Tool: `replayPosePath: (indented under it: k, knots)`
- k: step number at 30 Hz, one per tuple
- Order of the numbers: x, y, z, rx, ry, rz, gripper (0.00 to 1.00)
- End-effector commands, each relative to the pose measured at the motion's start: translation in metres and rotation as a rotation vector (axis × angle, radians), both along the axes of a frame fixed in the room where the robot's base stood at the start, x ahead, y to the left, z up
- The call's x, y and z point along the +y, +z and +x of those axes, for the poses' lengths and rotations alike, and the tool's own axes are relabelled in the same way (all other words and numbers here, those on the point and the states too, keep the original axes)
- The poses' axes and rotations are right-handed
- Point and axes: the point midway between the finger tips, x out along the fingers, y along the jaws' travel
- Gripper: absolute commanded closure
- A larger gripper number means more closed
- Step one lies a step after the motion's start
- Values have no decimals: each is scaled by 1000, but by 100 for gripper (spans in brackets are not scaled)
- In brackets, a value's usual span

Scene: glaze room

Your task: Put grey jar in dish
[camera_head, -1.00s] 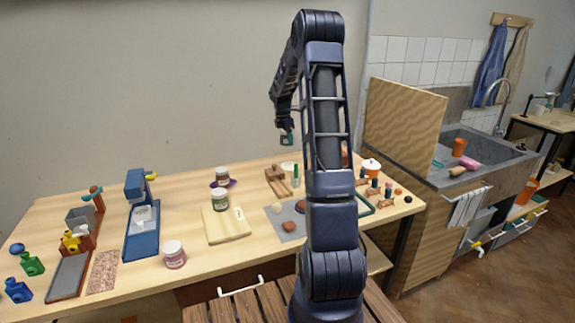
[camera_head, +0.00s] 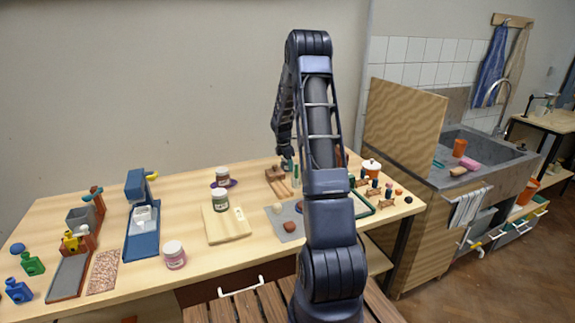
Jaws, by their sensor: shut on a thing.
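My gripper (camera_head: 287,153) is at the end of my arm, which bends down over the back middle of the table. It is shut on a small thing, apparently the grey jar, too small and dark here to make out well. It is low over the back of the table, left of the wooden clamp-like tool's green neighbour. A pale round dish is mostly hidden behind the gripper. A purple dish (camera_head: 231,184) to the left has a dark-red-labelled jar (camera_head: 222,174) on it. I cannot tell whether the held thing touches anything.
A green-labelled jar (camera_head: 220,199) stands on a wooden board (camera_head: 228,228). A pink-labelled jar (camera_head: 174,255) is near the front edge. A wooden tool (camera_head: 277,180) lies near my gripper. My arm hides part of the right side. Table between the blue press (camera_head: 141,228) and board is clear.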

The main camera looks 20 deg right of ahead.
Motion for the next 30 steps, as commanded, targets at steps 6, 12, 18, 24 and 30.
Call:
replayPosePath:
  k: [6,12,18,24,30]
  knots:
    - [0,0,0,-1,0,0,72]
    - [0,-2,0,0,0,0,27]
    - [0,-2,0,0,1,0,21]
    - [1,4,0,-2,0,0,21]
    - [5,32,1,-3,0,0,21]
